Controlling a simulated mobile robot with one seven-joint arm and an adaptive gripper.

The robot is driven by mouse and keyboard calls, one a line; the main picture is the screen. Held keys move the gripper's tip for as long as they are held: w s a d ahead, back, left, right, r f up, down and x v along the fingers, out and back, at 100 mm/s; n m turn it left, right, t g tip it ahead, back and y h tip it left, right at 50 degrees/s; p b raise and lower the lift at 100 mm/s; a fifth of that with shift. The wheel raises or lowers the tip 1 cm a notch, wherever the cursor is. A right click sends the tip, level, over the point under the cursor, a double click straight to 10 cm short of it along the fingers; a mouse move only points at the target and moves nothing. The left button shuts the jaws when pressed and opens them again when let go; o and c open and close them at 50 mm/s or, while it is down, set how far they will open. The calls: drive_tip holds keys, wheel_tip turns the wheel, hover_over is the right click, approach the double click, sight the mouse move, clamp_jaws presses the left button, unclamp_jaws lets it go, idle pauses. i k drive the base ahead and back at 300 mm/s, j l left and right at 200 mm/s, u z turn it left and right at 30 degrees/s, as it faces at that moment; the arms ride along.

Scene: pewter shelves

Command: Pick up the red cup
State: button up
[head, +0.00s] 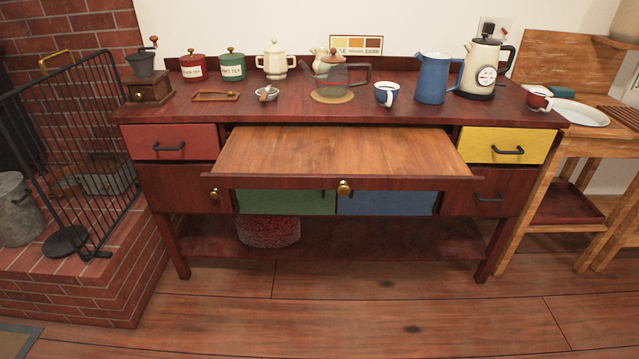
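The red cup (538,98) stands upright on the right end of the dark red sideboard's top (410,110), near its edge. It is small, with a red outside and a pale inside. Its handle seems to point to the right. A blue and white cup (386,95) stands further left on the same top. My gripper is not in view.
A wide wooden drawer or board (345,150) sticks out of the sideboard's front. A blue pitcher (431,80) and a white kettle (483,68) stand left of the red cup. A wooden side table with a white plate (580,114) adjoins on the right. The floor in front is clear.

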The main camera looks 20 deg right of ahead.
sight(537, 99)
drive_tip(key=z, duration=1.5)
drive_tip(key=i+l+u, duration=0.15)
drive_tip(key=i+l, duration=0.15)
drive_tip(key=i+l+u, duration=0.1)
drive_tip(key=i+l, duration=0.2)
drive_tip(key=l, duration=0.25)
drive_tip(key=i+l+u, duration=0.15)
drive_tip(key=i+l, duration=0.15)
drive_tip(key=l, duration=0.2)
drive_tip(key=i+l+u, duration=0.1)
drive_tip(key=i+l, duration=0.15)
drive_tip(key=l, duration=0.25)
drive_tip(key=i+l+u, duration=0.15)
drive_tip(key=l, duration=0.35)
drive_tip(key=i+l+u, duration=0.1)
drive_tip(key=i+l, duration=0.2)
drive_tip(key=l, duration=0.25)
drive_tip(key=i+l+u, duration=0.15)
drive_tip(key=l, duration=0.4)
drive_tip(key=i+l+u, duration=0.15)
drive_tip(key=l, duration=0.45)
drive_tip(key=i, duration=0.05)
